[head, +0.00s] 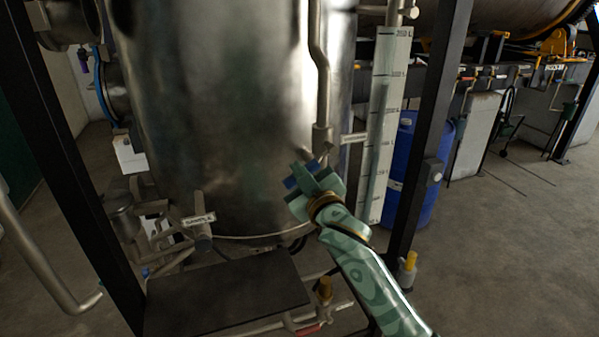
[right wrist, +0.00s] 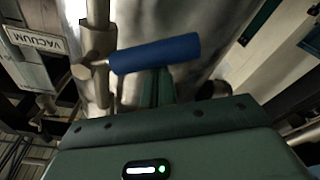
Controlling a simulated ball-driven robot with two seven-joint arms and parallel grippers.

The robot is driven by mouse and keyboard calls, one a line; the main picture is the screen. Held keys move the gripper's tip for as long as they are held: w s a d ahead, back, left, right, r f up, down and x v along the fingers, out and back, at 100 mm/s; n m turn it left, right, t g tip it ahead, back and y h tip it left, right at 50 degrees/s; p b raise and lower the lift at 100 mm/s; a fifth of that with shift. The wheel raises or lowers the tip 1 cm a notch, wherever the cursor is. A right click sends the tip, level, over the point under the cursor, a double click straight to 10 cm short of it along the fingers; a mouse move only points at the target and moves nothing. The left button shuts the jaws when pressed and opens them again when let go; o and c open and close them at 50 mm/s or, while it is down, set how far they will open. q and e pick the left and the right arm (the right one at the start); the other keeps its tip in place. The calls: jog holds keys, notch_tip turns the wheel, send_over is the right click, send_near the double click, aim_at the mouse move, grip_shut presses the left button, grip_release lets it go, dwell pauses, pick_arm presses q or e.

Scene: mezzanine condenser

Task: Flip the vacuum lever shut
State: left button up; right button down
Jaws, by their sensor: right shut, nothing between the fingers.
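The vacuum lever (right wrist: 155,53) has a blue grip and joins a valve on a vertical metal pipe in the right wrist view. It lies nearly level there, pointing right from the valve. A VACUUM label (right wrist: 37,42) hangs left of the valve. In the head view the blue grip (head: 290,183) is partly hidden by my right gripper (head: 310,176). The right gripper is shut and empty, its green fingers (right wrist: 158,88) close against or just short of the grip; contact cannot be told. My left gripper is not in view.
The steel tank (head: 220,110) stands right behind the lever. A level gauge (head: 385,130) and a black post (head: 430,130) stand to the right, with a blue barrel (head: 412,165) behind.

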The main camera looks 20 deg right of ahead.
jog(key=shift+d+f, duration=0.1)
dwell(0.3)
jog(key=shift+f+n, duration=0.2)
jog(key=shift+n, duration=0.3)
jog(key=shift+f+p, duration=0.15)
jog(key=shift+p, duration=0.2)
jog(key=d+f+n+g+y+p, duration=0.1)
jog(key=d+f+n+p, duration=0.3)
jog(key=n, duration=0.8)
jog(key=shift+d+f+p, duration=0.4)
jog(key=shift+d+f, duration=0.45)
jog(key=shift+d, duration=0.55)
jog(key=shift+w, duration=0.1)
